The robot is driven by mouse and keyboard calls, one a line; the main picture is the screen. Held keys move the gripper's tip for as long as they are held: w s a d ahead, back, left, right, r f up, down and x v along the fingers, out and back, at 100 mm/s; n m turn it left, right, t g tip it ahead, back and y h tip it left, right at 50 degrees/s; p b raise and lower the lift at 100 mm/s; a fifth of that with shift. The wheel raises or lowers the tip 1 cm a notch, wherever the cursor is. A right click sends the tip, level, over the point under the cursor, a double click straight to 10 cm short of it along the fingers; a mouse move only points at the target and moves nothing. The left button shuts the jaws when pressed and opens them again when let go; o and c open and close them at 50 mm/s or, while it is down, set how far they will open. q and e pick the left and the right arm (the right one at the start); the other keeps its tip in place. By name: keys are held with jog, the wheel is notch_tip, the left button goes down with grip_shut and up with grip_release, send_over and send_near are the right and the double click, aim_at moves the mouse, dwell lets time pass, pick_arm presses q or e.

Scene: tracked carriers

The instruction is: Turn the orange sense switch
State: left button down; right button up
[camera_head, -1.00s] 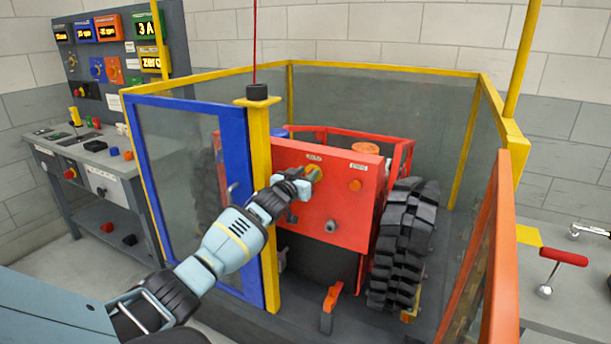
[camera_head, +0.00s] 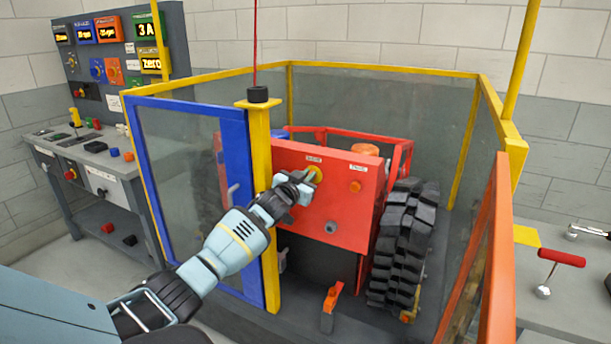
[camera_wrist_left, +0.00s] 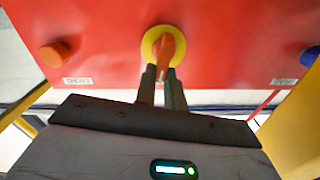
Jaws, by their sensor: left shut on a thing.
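The orange sense switch (camera_wrist_left: 166,52) is a narrow orange handle on a round yellow plate, on the red front panel of the tracked carrier. In the left wrist view its handle stands nearly upright, slightly tilted. In the head view its yellow plate (camera_head: 317,173) shows just past my fingers. My left gripper (camera_head: 309,181) reaches in past the yellow post. Its two fingers (camera_wrist_left: 163,85) are shut on the lower end of the handle, in front of the panel. The fingers partly hide the handle in the head view. My right gripper is not in view.
An orange button (camera_head: 355,186) sits right of the switch, and a grey knob (camera_head: 331,227) is below. A blue-framed door (camera_head: 235,165) and yellow post (camera_head: 262,150) stand close beside my left arm. A black track (camera_head: 405,235) is at the right. A control console (camera_head: 85,150) stands at left.

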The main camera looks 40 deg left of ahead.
pick_arm(q)
jog(key=m, duration=0.5)
jog(key=d+m, duration=0.1)
jog(key=m, duration=0.1)
jog(key=shift+w+f+p, duration=0.15)
jog(key=shift+f+p, duration=0.15)
jog(key=shift+f, duration=0.05)
jog(key=m, duration=0.2)
jog(key=f+m, duration=0.1)
jog(key=m, duration=0.2)
jog(key=shift+d+m, duration=0.2)
jog(key=shift+m, duration=0.1)
jog(key=shift+f+m, duration=0.15)
jog(key=shift+m, duration=1.15)
jog(key=c, duration=1.5)
grip_release()
